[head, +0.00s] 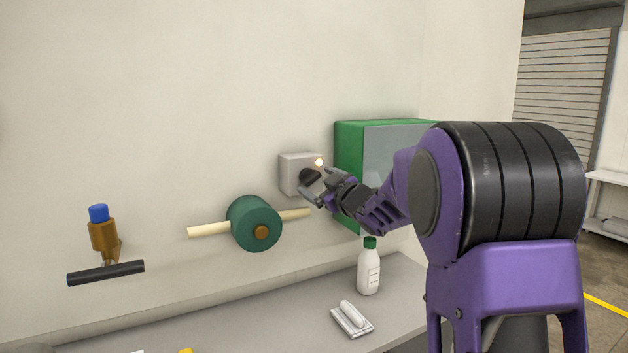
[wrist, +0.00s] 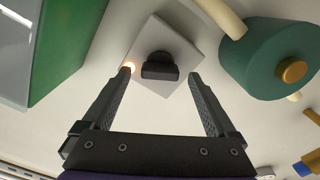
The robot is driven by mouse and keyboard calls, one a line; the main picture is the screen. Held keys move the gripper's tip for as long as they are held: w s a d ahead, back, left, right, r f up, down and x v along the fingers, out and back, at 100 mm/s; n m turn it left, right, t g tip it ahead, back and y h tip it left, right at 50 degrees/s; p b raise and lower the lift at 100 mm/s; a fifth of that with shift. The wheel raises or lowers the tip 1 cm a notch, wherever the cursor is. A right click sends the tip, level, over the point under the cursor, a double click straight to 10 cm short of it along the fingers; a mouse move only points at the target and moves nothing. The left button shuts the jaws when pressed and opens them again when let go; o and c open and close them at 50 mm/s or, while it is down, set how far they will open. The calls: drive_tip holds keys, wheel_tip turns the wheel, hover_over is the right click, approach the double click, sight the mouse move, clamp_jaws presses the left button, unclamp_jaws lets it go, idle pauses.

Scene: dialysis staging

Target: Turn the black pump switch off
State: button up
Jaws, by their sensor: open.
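The black pump switch (head: 309,176) is a dark knob on a pale grey square box (head: 290,173) fixed to the wall. A small orange-white light (head: 319,162) glows at the box's upper right corner. In the wrist view the switch (wrist: 160,67) lies ahead, between the spread fingers and near their tips. My gripper (wrist: 160,75) is open, with nothing between the fingers that I can see touching. In the head view my gripper (head: 311,190) is right in front of the box and partly covers the switch.
A green cabinet (head: 349,160) with a grey front stands right of the box. A green round valve (head: 253,223) on a cream pipe (head: 209,229) is at lower left. A brown fitting (head: 104,236) with a black lever is farther left. A white bottle (head: 368,272) stands on the counter below.

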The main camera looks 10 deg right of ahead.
drive_tip(key=shift+x, duration=0.8)
drive_tip(key=c, duration=1.4)
drive_tip(key=shift+o, duration=0.2)
